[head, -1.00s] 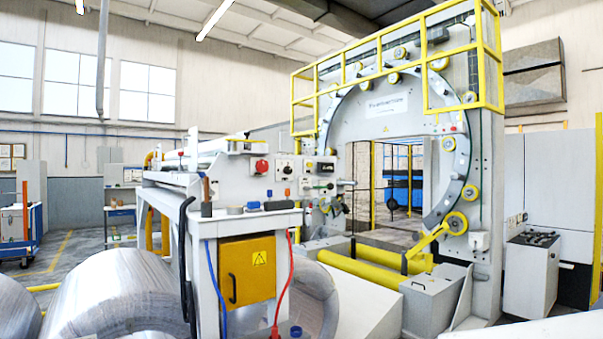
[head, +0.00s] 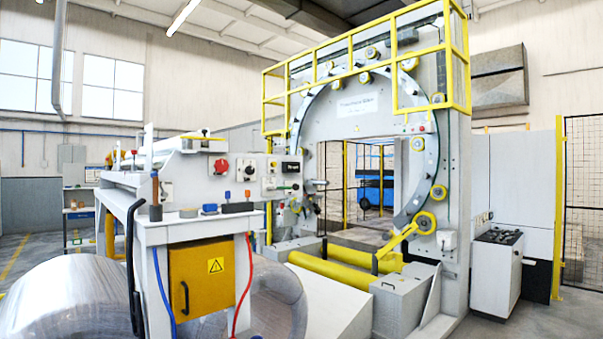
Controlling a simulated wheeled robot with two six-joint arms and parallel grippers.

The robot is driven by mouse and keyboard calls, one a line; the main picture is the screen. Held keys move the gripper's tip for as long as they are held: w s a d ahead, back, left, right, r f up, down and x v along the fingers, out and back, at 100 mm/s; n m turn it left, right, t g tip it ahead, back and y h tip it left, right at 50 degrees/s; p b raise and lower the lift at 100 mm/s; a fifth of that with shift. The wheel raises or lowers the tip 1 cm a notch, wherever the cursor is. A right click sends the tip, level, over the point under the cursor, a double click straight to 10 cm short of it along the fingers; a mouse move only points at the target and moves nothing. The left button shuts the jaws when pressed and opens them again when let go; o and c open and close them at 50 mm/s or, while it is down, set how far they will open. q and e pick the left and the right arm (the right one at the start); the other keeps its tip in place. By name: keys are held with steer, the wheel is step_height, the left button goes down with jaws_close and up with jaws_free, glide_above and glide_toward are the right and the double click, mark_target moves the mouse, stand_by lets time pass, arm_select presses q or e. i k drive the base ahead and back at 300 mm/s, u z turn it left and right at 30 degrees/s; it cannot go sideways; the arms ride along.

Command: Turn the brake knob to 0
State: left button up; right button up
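The head view shows a grey control panel (head: 262,181) on the wrapping machine, with several small knobs and a dark display on its face. A round red knob (head: 221,167) sits on the machine beam left of the panel. The knobs are too small for me to read their labels or settings, and I cannot tell which one is the brake knob. Neither of my grippers is in view.
A workbench (head: 197,227) with small tools stands in front of the panel. Large wrapped coils (head: 70,300) lie at the lower left. The ring machine (head: 425,165), yellow rollers (head: 335,271) and a grey cabinet (head: 496,270) stand to the right.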

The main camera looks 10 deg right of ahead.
mark_target(250, 170)
steer(key=z, duration=0.1)
steer(key=i, duration=1.35)
steer(key=u, duration=0.85)
